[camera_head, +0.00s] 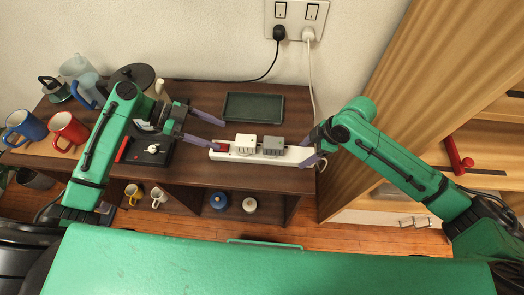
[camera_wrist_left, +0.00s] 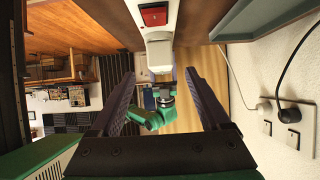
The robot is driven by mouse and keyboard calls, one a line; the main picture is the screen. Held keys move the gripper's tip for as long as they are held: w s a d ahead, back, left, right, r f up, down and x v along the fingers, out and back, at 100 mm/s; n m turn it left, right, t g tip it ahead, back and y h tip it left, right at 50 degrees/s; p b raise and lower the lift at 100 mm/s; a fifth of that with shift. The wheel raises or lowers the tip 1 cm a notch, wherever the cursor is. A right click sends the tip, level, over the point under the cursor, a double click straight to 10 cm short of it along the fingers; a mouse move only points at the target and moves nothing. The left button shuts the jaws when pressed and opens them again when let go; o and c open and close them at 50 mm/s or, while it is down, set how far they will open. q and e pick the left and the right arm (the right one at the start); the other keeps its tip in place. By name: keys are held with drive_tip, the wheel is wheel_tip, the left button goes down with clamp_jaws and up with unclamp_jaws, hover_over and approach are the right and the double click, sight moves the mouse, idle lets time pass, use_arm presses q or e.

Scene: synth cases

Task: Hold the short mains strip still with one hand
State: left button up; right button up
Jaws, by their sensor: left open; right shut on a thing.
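The short white mains strip (camera_head: 298,155) lies on the dark brown worktop in the head view, with a red switch (camera_head: 221,148) at its left end. A white plug-in block (camera_head: 246,142) and a grey one (camera_head: 272,145) sit in it. My right gripper (camera_head: 313,152) is shut on the strip's right end. My left gripper (camera_head: 219,133) is open and empty, its fingers pointing at the strip's left end. In the left wrist view the strip (camera_wrist_left: 158,48) with its red switch (camera_wrist_left: 154,14) shows beyond and above the open fingers (camera_wrist_left: 158,85).
A dark green tray (camera_head: 253,106) lies behind the strip. A black board with a white knob (camera_head: 152,149) is left. Red (camera_head: 68,132) and blue (camera_head: 22,128) mugs stand far left. Black (camera_head: 279,34) and white (camera_head: 308,36) plugs sit in the wall socket. A wooden cabinet rises right.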

sight(238, 141)
use_arm(q)
drive_tip(key=x, duration=0.7)
drive_tip(key=shift+d+f, duration=0.1)
drive_tip(key=shift+d, duration=0.25)
clamp_jaws()
drive_tip(key=shift+r, duration=1.95)
drive_tip(key=w+a+m+t+y, duration=0.2)
drive_tip(key=w+m+t, duration=0.1)
drive_tip(key=w+m, duration=0.5)
drive_tip(key=w+a+m+t+y, duration=0.2)
drive_tip(key=w+a+m+t, duration=0.15)
drive_tip(key=w+m, duration=0.45)
drive_tip(key=shift+n, duration=0.3)
drive_tip(key=shift+w+d+f, duration=0.1)
drive_tip(key=shift+d+f, duration=0.05)
drive_tip(key=shift+f, duration=0.9)
drive_tip(key=shift+w+d+f, duration=0.15)
drive_tip(key=shift+f, duration=0.95)
drive_tip(key=shift+w+d+f, duration=0.1)
drive_tip(key=shift+d+f, duration=0.05)
drive_tip(key=shift+f, duration=0.9)
